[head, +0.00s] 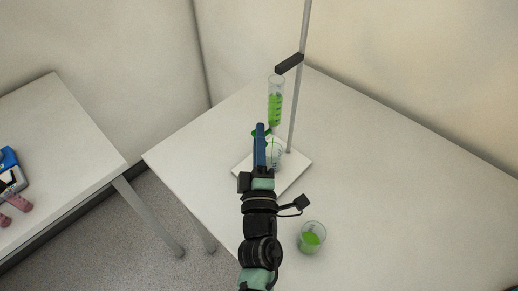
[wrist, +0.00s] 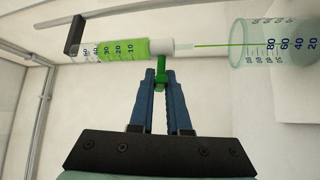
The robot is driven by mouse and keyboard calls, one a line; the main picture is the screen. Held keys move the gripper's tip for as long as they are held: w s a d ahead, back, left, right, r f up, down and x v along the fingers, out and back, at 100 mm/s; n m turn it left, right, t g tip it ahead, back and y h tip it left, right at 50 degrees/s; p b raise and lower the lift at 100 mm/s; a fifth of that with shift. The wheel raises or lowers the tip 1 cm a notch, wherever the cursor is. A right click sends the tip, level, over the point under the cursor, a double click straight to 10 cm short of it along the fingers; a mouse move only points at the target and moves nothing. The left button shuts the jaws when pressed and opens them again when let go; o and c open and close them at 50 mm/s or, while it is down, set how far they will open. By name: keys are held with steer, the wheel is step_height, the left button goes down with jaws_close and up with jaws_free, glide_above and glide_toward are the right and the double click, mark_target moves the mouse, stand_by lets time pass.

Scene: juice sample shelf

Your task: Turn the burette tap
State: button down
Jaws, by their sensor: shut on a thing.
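The burette (head: 275,108) holds green liquid and is clamped to a metal stand; it lies sideways in the wrist view (wrist: 121,49). Its green tap (wrist: 160,72) is between the blue fingers of my gripper (wrist: 164,78), which is shut on it. In the head view my gripper (head: 260,128) reaches the tap from the front and partly hides it. A clear graduated beaker (head: 275,158) stands under the burette, partly behind my gripper. In the wrist view a thin green line runs from the burette tip to the beaker (wrist: 268,45).
The stand's rod (head: 298,100) rises from a white base (head: 295,170), with a dark clamp (head: 289,64). A glass of green liquid (head: 312,237) stands on the white table (head: 400,190), right of my arm. A second table (head: 60,130) is at left. The table's right side is clear.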

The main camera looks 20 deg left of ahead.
steer(key=shift+f+m+t+b, duration=0.35)
steer(key=shift+m+t+b, duration=0.3)
steer(key=shift+b, duration=1.65)
steer(key=shift+r+m+b, duration=0.25)
steer(key=shift+r+b, duration=0.05)
steer(key=shift+b, duration=0.2)
steer(key=c, duration=0.9)
jaws_free()
steer(key=shift+b+v, duration=1.4)
steer(key=shift+v, duration=5.15)
